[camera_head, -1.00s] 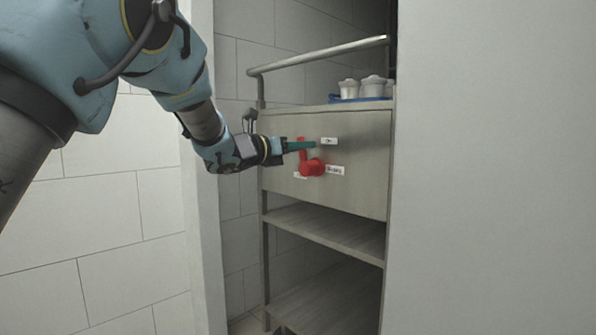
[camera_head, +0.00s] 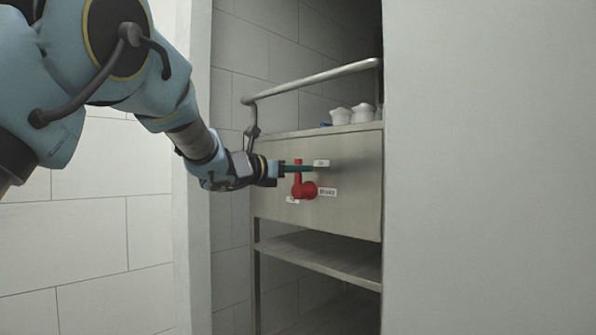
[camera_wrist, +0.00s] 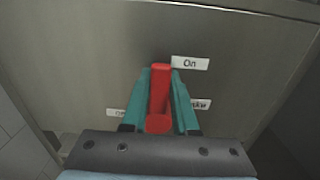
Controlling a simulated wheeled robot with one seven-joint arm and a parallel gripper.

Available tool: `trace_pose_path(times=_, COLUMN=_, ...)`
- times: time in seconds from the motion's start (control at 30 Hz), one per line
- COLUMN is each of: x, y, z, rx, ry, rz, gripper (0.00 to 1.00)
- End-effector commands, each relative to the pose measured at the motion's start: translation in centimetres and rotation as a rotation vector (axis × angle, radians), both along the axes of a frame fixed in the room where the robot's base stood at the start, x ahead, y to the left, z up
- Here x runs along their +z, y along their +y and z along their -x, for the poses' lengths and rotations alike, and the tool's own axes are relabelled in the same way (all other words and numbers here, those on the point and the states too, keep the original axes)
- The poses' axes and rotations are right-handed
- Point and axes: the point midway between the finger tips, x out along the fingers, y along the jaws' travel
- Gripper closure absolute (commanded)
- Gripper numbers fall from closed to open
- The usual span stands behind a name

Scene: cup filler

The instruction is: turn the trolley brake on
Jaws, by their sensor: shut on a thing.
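The red brake lever (camera_head: 297,180) sits on the grey front panel of the trolley (camera_head: 350,215). It stands about upright above its round red hub. In the wrist view the lever (camera_wrist: 160,88) lies between the two teal fingers of my gripper (camera_wrist: 161,72), which is shut on it. Its upper end is beside the white "On" label (camera_wrist: 190,63). A "Brake" label (camera_head: 327,191) is right of the hub, and a small label (camera_head: 292,200) at lower left is partly hidden and unreadable. In the head view my gripper (camera_head: 304,168) reaches in from the left.
White cups (camera_head: 351,114) stand on the trolley top at the right. A metal rail (camera_head: 315,81) runs above it. An open shelf (camera_head: 320,256) lies below the panel. A pale wall (camera_head: 490,170) hides the right side, and a white wall edge (camera_head: 193,200) stands at left.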

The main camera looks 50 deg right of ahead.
Motion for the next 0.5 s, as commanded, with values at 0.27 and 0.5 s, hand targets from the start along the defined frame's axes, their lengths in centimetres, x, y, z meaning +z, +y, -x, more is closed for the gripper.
trace_pose_path(times=0.27, x=-0.04, y=-0.04, z=0.06, rx=-0.002, ry=-0.001, rz=-0.001, gripper=0.46)
trace_pose_path(times=0.5, x=-0.02, y=-0.02, z=0.05, rx=-0.001, ry=0.0, rz=0.0, gripper=0.43)
